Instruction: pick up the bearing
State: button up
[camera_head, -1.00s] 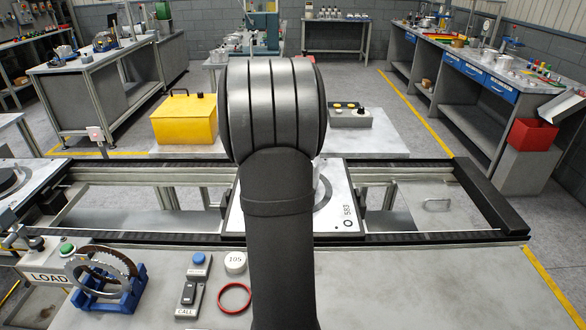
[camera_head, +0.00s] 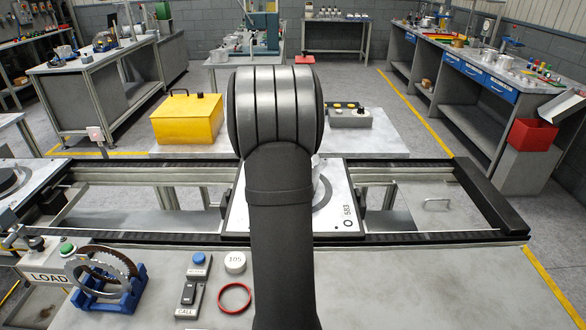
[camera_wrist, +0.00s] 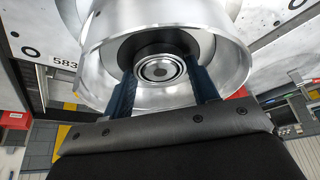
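In the wrist view, the bearing (camera_wrist: 160,70) is a small round metal part with concentric rings, set in front of a black disc (camera_wrist: 145,49) inside a wide silver drum (camera_wrist: 236,60). My gripper (camera_wrist: 162,84) reaches into the mouth of the drum with its two dark blue fingers apart, one on each side of the bearing. A gap seems to show between the fingers and the bearing, so it looks open; contact deeper in is hard to see. In the head view my own arm hides the gripper, the bearing and most of the drum.
The pallet plate (camera_head: 343,213) marked 583 sits on the conveyor rail (camera_head: 440,236). On the near table are a blue stand (camera_head: 122,298) with rings, a red ring (camera_head: 235,298), a white 105 puck (camera_head: 235,262) and a CALL box (camera_head: 189,293). The near table's right side is clear.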

jog(key=shift+c, duration=1)
jog(key=shift+r, duration=0.1)
jog(key=shift+r, duration=0.55)
jog(key=r, duration=0.1)
jog(key=d+r, duration=0.1)
jog(key=r, duration=0.1)
jog(key=shift+s+d+r, duration=0.15)
jog(key=shift+s+r, duration=0.15)
jog(key=shift+r, duration=0.05)
jog(key=s+d+r, duration=0.5)
jog(key=d+r, duration=0.1)
jog(key=d, duration=0.2)
jog(key=s+a+f+n+t+y, duration=0.1)
jog(key=s+a+f+n+y, duration=0.1)
jog(key=s+a+n, duration=0.2)
jog(key=a+n, duration=0.3)
jog(key=a, duration=0.1)
jog(key=shift+a+f+n+y, duration=0.3)
jog(key=shift+a+n+y, duration=0.05)
jog(key=shift+n+y, duration=0.05)
jog(key=shift+d, duration=0.1)
